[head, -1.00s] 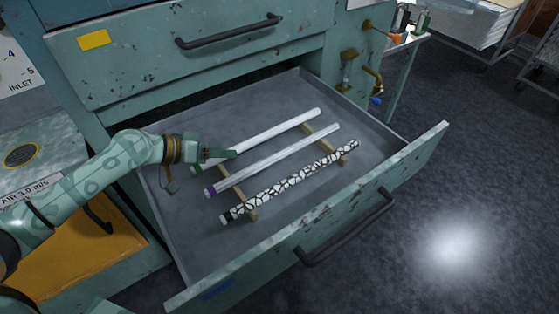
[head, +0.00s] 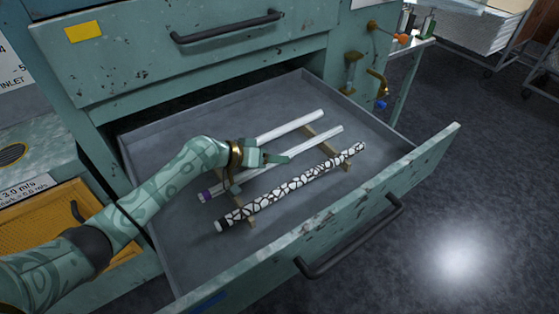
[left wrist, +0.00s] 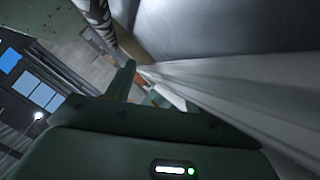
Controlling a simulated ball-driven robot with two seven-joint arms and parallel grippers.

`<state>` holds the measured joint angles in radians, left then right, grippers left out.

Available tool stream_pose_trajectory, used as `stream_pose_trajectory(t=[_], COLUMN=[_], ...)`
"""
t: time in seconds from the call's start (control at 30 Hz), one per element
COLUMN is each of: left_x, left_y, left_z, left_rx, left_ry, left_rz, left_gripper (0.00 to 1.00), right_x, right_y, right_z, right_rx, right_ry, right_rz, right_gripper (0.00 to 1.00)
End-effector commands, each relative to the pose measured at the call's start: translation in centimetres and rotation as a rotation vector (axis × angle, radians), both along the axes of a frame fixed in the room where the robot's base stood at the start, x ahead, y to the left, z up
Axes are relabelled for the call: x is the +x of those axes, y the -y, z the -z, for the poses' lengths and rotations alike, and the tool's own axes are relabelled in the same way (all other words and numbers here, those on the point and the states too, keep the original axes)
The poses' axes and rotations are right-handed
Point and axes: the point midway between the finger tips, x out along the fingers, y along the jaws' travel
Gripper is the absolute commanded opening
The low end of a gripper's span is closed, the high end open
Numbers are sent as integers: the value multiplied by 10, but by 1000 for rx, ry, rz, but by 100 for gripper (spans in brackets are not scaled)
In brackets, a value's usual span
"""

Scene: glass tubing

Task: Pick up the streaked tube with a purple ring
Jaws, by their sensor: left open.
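The streaked tube (head: 317,143) is the middle of three tubes lying in the open drawer. Its purple ring (head: 207,195) shows at the near left end in the head view. My left gripper (head: 273,159) is open and over the middle part of this tube, and it hides a stretch of it. Whether a finger touches the tube cannot be told. In the left wrist view, a long pale tube (left wrist: 235,95) runs close past the fingers (left wrist: 140,85); which pale tube it is cannot be told. My right gripper is not in view.
A plain white tube (head: 295,127) lies behind, partly hidden by my gripper. A black-and-white crackled tube (head: 295,185) lies in front. Wooden rests (head: 337,158) support the tubes. The drawer's front wall (head: 345,215) rises at the near side; its floor is otherwise bare.

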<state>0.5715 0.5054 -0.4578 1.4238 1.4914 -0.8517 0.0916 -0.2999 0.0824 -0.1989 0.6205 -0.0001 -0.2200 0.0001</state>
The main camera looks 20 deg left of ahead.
Motion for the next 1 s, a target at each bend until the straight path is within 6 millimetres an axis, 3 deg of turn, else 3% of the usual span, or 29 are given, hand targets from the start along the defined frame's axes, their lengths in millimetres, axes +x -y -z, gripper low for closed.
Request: stream_pose_trajectory(t=[0.2, 0.4, 0.77, 1.0], left_x=[1, 1, 1, 1], left_y=[1, 0, 0, 0], left_z=[-1, -1, -2, -30], left_rx=[1, 0, 0, 1], left_ry=[1, 1, 1, 6], left_rz=[-1, 0, -1, -1], left_gripper=[53, 5, 4, 0], right_x=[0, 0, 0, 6], right_y=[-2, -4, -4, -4], right_z=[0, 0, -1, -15], right_rx=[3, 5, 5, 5], right_ry=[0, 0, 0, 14], right_rz=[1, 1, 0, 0], right_gripper=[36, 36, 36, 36])
